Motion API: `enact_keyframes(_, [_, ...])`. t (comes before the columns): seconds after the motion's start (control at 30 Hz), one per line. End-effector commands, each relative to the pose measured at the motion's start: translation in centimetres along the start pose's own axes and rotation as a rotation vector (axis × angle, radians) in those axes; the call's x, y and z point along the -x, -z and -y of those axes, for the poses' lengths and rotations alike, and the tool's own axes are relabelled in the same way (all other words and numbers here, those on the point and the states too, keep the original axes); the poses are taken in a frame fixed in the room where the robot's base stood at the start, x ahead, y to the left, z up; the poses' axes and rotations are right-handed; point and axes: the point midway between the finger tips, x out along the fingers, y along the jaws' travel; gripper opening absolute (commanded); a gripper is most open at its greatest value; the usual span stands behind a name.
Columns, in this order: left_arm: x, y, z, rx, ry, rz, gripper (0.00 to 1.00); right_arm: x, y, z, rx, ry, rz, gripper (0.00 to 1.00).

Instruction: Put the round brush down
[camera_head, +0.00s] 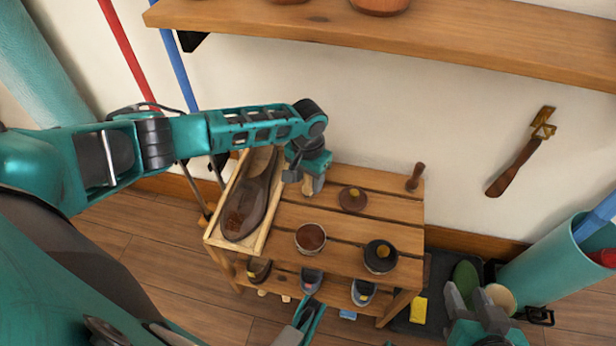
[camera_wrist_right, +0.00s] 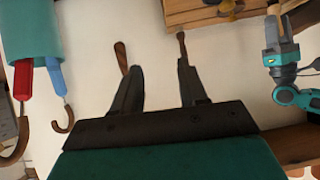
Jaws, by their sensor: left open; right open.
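A slatted wooden rack (camera_head: 400,210) stands against the wall. My left gripper (camera_head: 304,178) is over its back left part, open. A small light-wood piece (camera_head: 311,185) shows just under and beside its fingers; I cannot tell whether this is the round brush or whether the fingers touch it. A dark wooden handle (camera_head: 415,177) stands upright at the rack's back right corner. My right gripper (camera_head: 478,302) is open, low at the right; in the right wrist view its two fingers (camera_wrist_right: 158,88) are spread with nothing between them.
A brown shoe (camera_head: 249,205) lies in a wooden tray at the rack's left. Tins stand on top: one brown (camera_head: 352,198), one open (camera_head: 310,238), one black (camera_head: 380,256). A wall shelf (camera_head: 400,38) overhangs behind. A teal umbrella bin (camera_head: 545,265) stands at right.

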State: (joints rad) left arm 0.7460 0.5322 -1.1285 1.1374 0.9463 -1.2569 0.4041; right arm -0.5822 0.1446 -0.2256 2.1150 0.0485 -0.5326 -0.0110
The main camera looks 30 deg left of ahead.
Motion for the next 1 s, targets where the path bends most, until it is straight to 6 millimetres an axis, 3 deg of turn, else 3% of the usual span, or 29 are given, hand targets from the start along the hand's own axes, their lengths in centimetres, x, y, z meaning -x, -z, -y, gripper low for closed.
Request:
enact_keyframes(0.17, [1.5, 0.1, 0.0, 0.0, -0.001, -0.002, 0.49, 0.4, 0.6, 0.0, 0.001, -0.001, -0.002, 0.43])
enact_keyframes(0.5, [8.7, 0.0, 0.0, -0.001, -0.001, -0.002, 0.49, 1.8, 1.9, -0.7, 0.011, -0.02, -0.001, 0.43])
enact_keyframes(0.7, [11.5, 0.0, 0.0, 0.001, 0.0, -0.001, 0.49, 2.4, 2.5, -0.7, 0.014, -0.019, 0.004, 0.43])
enact_keyframes(0.87, [11.9, -0.2, -0.6, -0.011, -0.01, -0.008, 0.49, 2.6, 2.8, -0.7, 0.013, -0.019, 0.002, 0.43])
enact_keyframes(1.0, [9.8, -1.2, -4.3, -0.079, -0.079, -0.072, 0.49, 2.6, 2.8, -0.6, 0.011, -0.019, 0.003, 0.43])
